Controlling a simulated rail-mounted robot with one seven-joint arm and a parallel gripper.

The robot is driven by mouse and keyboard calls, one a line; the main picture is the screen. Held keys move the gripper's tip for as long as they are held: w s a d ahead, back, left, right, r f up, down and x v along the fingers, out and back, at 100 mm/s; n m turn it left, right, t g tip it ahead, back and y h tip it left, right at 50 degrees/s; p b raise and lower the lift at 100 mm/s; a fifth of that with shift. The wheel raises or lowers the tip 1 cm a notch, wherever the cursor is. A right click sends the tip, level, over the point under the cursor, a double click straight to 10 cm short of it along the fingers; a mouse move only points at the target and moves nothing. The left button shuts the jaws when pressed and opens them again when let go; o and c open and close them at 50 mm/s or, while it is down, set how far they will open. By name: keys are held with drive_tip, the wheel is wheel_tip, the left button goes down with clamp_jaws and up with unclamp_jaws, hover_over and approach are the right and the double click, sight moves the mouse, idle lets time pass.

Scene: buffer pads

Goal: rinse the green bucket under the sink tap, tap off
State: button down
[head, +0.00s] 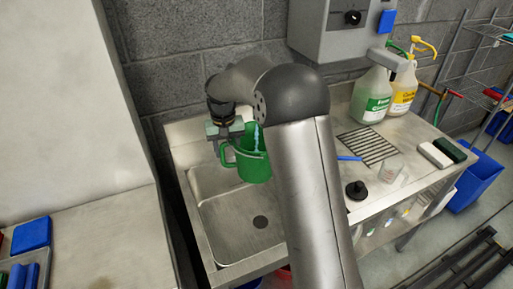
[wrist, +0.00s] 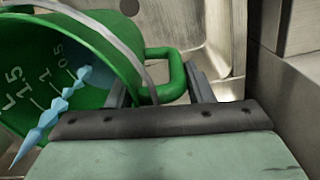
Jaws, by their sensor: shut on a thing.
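The green bucket (head: 253,168) hangs in the air over the steel sink basin (head: 228,238). My gripper (head: 226,138) is shut on the bucket's side handle. In the wrist view, the fingers (wrist: 160,98) stand either side of the green handle, and the bucket (wrist: 105,45) appears tilted, its marked inside showing. A pale blue jagged streak, like running water (wrist: 62,105), crosses the bucket's mouth. It also shows as a thin blue line at the bucket in the head view (head: 257,137). The tap cannot be made out; my arm covers part of the area behind the sink.
A grey wall box (head: 325,30) hangs above. A worktop (head: 95,235) stands left.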

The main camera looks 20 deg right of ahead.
drive_tip(key=shift+a, duration=0.1)
drive_tip(key=a+p, duration=0.2)
drive_tip(key=a, duration=1.1)
drive_tip(key=shift+w+a, duration=0.3)
drive_tip(key=shift+a, duration=0.1)
